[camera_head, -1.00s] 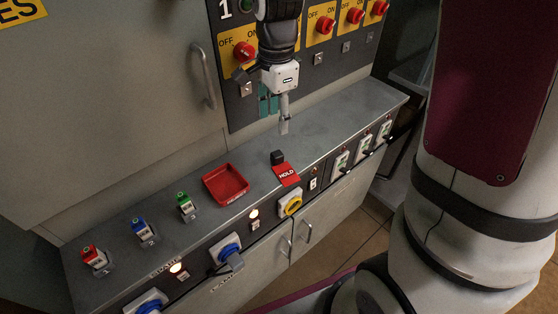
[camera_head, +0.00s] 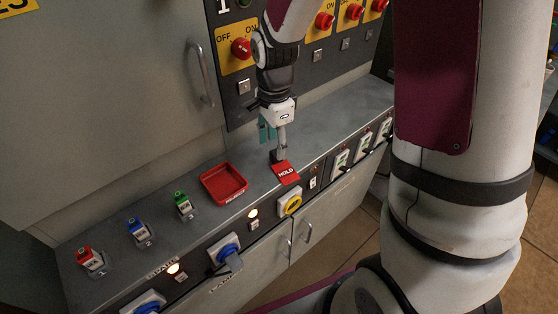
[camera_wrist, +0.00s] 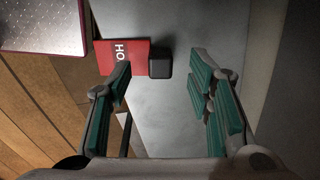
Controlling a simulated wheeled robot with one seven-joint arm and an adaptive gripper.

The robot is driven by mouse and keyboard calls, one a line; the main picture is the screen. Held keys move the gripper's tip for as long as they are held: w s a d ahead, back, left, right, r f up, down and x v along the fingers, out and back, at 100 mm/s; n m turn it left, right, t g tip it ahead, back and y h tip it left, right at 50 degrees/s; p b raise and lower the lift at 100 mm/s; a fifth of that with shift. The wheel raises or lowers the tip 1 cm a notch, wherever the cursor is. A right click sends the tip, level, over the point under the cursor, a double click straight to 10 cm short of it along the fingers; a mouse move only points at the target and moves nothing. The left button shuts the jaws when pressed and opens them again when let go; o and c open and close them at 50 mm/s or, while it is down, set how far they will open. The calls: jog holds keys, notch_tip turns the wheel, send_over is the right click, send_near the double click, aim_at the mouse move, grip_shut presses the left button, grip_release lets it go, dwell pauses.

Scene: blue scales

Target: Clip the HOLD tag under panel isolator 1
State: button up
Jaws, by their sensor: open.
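The red HOLD tag (camera_head: 286,173) with its dark block-shaped clip (camera_head: 276,156) lies at the front edge of the grey counter. In the wrist view the tag (camera_wrist: 124,55) and the dark clip (camera_wrist: 160,64) show ahead of the fingers, the clip between their lines. My gripper (camera_head: 276,150) points down just above the clip; in the wrist view (camera_wrist: 166,88) its teal-padded fingers stand apart with nothing between them. Panel isolator 1 is the red knob (camera_head: 241,48) on a yellow OFF/ON plate, with a small square fitting (camera_head: 244,87) below it. My arm hides part of the panel.
A red tray (camera_head: 224,184) stands left of the tag. Red (camera_head: 90,258), blue (camera_head: 139,231) and green (camera_head: 183,204) padlock-like items stand farther left. A cabinet handle (camera_head: 201,74) sticks out left of the panel. The counter right of my gripper is clear.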

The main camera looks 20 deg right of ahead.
aim_at(274, 153)
notch_tip(274, 153, down, 4)
jog(key=shift+r, duration=0.2)
jog(key=shift+c, duration=0.6)
grip_shut()
